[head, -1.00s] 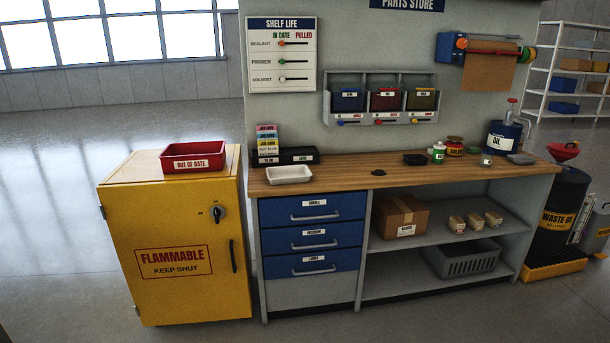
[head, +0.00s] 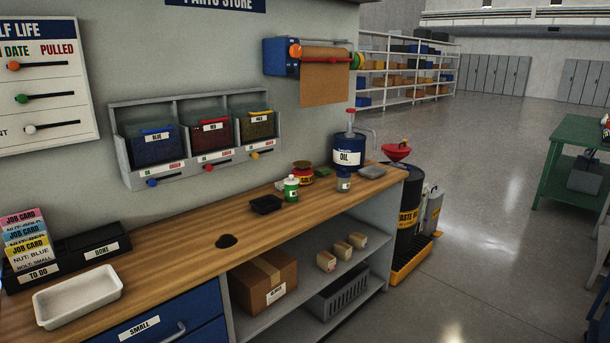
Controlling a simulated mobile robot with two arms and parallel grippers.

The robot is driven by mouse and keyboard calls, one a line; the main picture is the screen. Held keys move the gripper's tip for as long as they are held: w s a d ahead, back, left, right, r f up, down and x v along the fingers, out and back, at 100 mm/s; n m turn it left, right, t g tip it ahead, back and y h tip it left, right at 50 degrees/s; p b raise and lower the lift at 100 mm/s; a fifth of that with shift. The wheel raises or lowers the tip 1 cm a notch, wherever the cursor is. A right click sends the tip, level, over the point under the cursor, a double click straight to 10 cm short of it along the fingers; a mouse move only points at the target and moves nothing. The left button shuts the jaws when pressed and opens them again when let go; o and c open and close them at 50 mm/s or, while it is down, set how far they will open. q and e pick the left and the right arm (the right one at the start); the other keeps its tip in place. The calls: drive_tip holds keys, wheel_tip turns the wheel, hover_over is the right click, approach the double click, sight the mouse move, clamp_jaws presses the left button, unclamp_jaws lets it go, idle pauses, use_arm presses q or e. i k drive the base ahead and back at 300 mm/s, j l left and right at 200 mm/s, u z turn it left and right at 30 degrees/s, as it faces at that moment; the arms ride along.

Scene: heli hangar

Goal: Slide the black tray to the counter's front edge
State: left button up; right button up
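The small black tray (head: 266,204) sits on the wooden counter (head: 190,247), about midway along it. Neither of my grippers shows in the head view.
A dark round hole (head: 227,241) is in the counter left of the tray. A white tray (head: 78,296) and job card holder (head: 60,255) stand at the left. Counter in front of the black tray is clear.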

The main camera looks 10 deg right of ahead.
sight(266, 204)
drive_tip(key=i+l+z, duration=0.15)
drive_tip(key=i+z, duration=0.7)
drive_tip(key=i+l+u, duration=0.3)
drive_tip(key=i, duration=0.25)
drive_tip(key=i+l+u, duration=0.85)
drive_tip(key=l+u, duration=0.25)
drive_tip(key=i+l+u, duration=0.3)
drive_tip(key=l, duration=0.2)
drive_tip(key=l+u, duration=0.25)
drive_tip(key=l, duration=0.1)
